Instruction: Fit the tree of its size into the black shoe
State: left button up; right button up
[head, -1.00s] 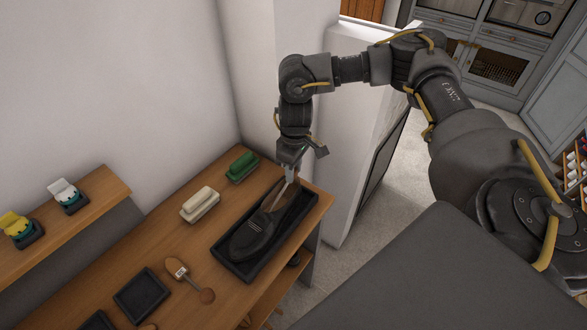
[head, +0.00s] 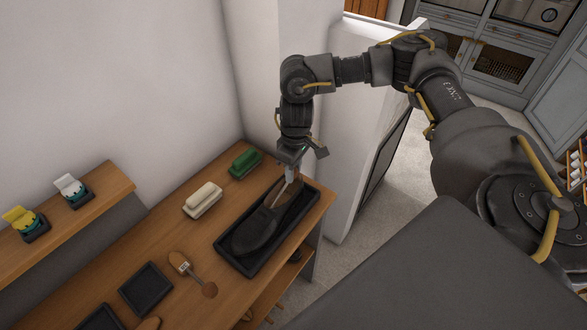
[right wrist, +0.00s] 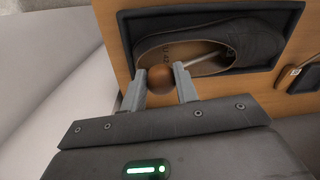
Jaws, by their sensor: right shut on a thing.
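The black shoe (head: 256,232) lies in a black tray (head: 224,262) on the bench, its tan inside facing up. My right gripper (head: 290,178) is above its heel end, pointing down. In the right wrist view the gripper (right wrist: 160,80) is shut on the brown knob of a shoe tree (right wrist: 160,77). The tree's pale rod (right wrist: 203,60) runs into the opening of the shoe (right wrist: 256,42); its front part is hidden inside. Another wooden tree (head: 180,260) with a white tag lies on the bench, left of the tray. My left gripper is not in view.
A cream brush (head: 202,200) and a green brush (head: 244,162) stand behind the tray near the wall. A small dark empty tray (head: 146,289) lies at the front left. A raised shelf (head: 105,200) holds yellow and white items. A white wall stands right of the bench.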

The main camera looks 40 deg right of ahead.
jog(key=shift+p, duration=0.45)
dwell(0.3)
jog(key=o, duration=1)
jog(key=shift+c, duration=0.2)
notch_tip(320, 180, up, 6)
jog(key=p, duration=0.6)
jog(key=shift+r, duration=1)
dwell(1.0)
